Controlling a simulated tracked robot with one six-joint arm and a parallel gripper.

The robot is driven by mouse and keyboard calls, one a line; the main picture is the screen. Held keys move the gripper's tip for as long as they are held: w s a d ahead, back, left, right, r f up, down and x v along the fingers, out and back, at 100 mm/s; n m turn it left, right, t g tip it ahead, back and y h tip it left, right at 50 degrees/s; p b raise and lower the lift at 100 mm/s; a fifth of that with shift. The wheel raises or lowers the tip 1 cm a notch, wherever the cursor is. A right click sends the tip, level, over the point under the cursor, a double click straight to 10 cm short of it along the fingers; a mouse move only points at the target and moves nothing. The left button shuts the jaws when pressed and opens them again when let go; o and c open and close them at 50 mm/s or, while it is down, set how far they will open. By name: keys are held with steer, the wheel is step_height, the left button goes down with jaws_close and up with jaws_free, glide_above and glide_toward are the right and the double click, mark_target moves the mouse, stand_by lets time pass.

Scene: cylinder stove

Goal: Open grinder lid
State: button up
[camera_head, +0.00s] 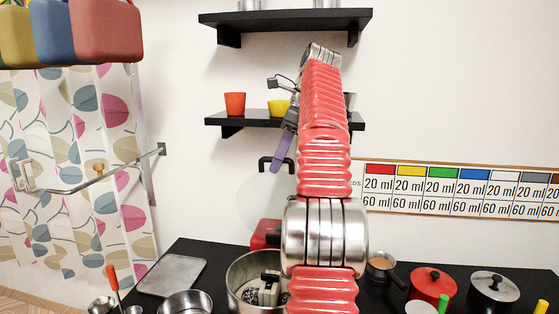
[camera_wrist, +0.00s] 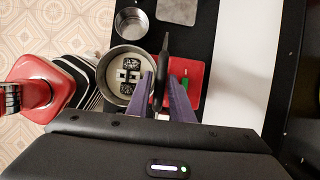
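The grinder is a steel bowl (camera_head: 250,277) with a grinding mechanism inside, standing on the black counter. In the wrist view, the bowl (camera_wrist: 110,58) is uncovered and its mechanism shows. A pale see-through round lid (camera_head: 266,203) with a black handle (camera_head: 277,163) stands upright behind the bowl. In the wrist view the lid (camera_wrist: 159,82) is nearly edge-on, as a dark strip right of the bowl. My gripper (camera_wrist: 161,76) has purple fingers on both sides of this strip, apparently with gaps. In the head view my gripper (camera_head: 282,150) is beside the handle; my arm hides part.
A red box (camera_wrist: 191,69) with a green part adjoins the bowl's right side. A small steel pot (camera_wrist: 131,22) and a tray (camera_head: 172,275) are nearby. A red pot (camera_head: 430,284) and a steel pot (camera_head: 493,288) stand at right. Shelves with cups hang above.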

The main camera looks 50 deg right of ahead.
steer(key=shift+s+d+r, duration=0.1)
steer(key=shift+s+r, duration=0.15)
steer(key=shift+r, duration=0.2)
steer(key=s+d, duration=0.3)
steer(key=s, duration=0.8)
steer(key=shift+s+d, duration=0.2)
steer(key=shift+d, duration=0.2)
steer(key=shift+c, duration=0.2)
